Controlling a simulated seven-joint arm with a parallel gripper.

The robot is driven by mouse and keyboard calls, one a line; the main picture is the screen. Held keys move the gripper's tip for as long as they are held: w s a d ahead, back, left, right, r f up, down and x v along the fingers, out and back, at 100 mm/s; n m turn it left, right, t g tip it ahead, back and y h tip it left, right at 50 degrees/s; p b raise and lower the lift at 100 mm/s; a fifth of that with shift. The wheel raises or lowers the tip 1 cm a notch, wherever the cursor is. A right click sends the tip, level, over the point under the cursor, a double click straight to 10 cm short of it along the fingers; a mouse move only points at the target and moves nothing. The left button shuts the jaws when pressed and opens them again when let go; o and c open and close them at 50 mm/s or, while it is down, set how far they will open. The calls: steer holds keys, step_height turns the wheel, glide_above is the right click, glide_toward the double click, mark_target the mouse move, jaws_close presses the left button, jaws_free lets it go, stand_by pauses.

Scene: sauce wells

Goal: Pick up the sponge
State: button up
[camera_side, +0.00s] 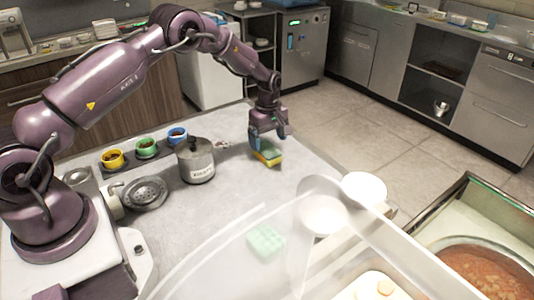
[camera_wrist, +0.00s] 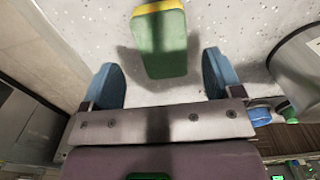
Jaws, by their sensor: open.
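The sponge (camera_side: 268,155) is green and yellow and is at the far right part of the grey counter in the side view. In the wrist view the sponge (camera_wrist: 161,45) lies ahead of and between the blue fingertips, with its green face toward the camera and a yellow edge at the top. My gripper (camera_side: 268,140) is directly above or at the sponge in the side view, and the blue fingers partly cover it. In the wrist view my gripper (camera_wrist: 163,78) is open, with clear gaps between each finger and the sponge. Whether the sponge touches the counter is hard to tell.
A clear guard (camera_side: 240,225), white bowls (camera_side: 363,188) and a pale green block (camera_side: 265,242) are at the front.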

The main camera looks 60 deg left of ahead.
mark_target(267, 149)
step_height(267, 149, down, 4)
steer(key=shift+s+a+f, duration=0.1)
steer(key=shift+s+f, duration=0.05)
steer(key=shift+f, duration=0.1)
steer(key=shift+c, duration=0.4)
steer(key=c, duration=0.9)
